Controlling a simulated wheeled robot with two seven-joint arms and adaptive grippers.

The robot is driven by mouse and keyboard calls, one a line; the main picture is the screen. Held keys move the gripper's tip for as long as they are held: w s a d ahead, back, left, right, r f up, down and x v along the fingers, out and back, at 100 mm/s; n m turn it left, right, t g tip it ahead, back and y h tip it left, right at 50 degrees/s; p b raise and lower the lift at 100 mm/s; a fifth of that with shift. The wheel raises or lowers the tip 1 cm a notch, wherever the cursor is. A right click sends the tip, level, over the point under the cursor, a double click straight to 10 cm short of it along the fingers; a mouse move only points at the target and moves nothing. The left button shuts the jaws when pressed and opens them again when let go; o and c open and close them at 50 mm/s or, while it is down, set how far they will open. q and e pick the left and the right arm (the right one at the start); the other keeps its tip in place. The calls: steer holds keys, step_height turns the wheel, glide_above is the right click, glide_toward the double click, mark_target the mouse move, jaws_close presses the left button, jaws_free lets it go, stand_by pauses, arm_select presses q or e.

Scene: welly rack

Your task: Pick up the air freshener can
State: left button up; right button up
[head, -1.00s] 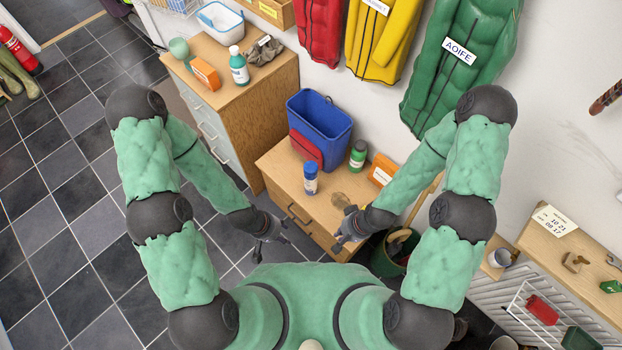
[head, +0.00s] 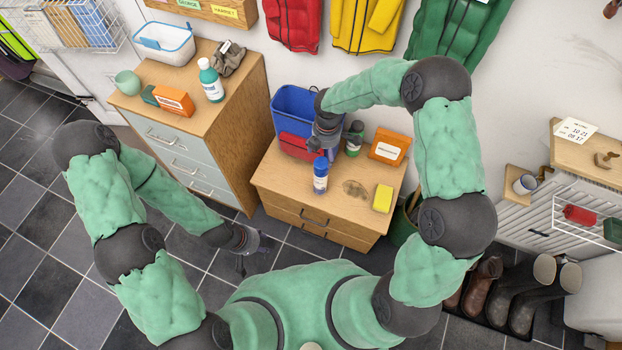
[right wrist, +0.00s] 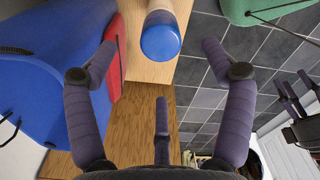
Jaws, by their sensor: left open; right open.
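The air freshener can (head: 320,178), with a blue cap and a pale body with a blue lower part, stands upright on the low wooden chest. In the right wrist view the can (right wrist: 161,36) shows its blue cap end beyond and between the open fingers, apart from them. My right gripper (head: 324,149) is open, just above and behind the can in the head view. It also shows in the right wrist view (right wrist: 159,62), empty. My left gripper (head: 250,256) is open and empty, low over the tiled floor at the left of the chest.
On the chest (head: 290,190) a blue bin (head: 294,103) and red item (head: 297,146) stand behind the can. A green bottle (head: 354,138), orange box (head: 389,147) and yellow sponge (head: 382,198) are to its right. A taller cabinet (head: 235,125) stands left.

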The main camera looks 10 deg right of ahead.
mark_target(322, 162)
step_height(322, 162, down, 6)
steer(key=shift+r+b, duration=0.2)
steer(key=shift+b, duration=0.75)
steer(key=f, duration=0.1)
steer(key=f+b, duration=0.1)
steer(key=f, duration=0.1)
steer(key=f+b, duration=0.1)
steer(key=shift+w+a+f, duration=0.1)
steer(key=shift+a+f, duration=0.1)
steer(key=shift+a, duration=0.2)
steer(key=shift+f+b, duration=0.3)
steer(key=shift+f, duration=0.1)
steer(key=shift+c, duration=0.3)
jaws_close()
steer(key=shift+r, duration=0.15)
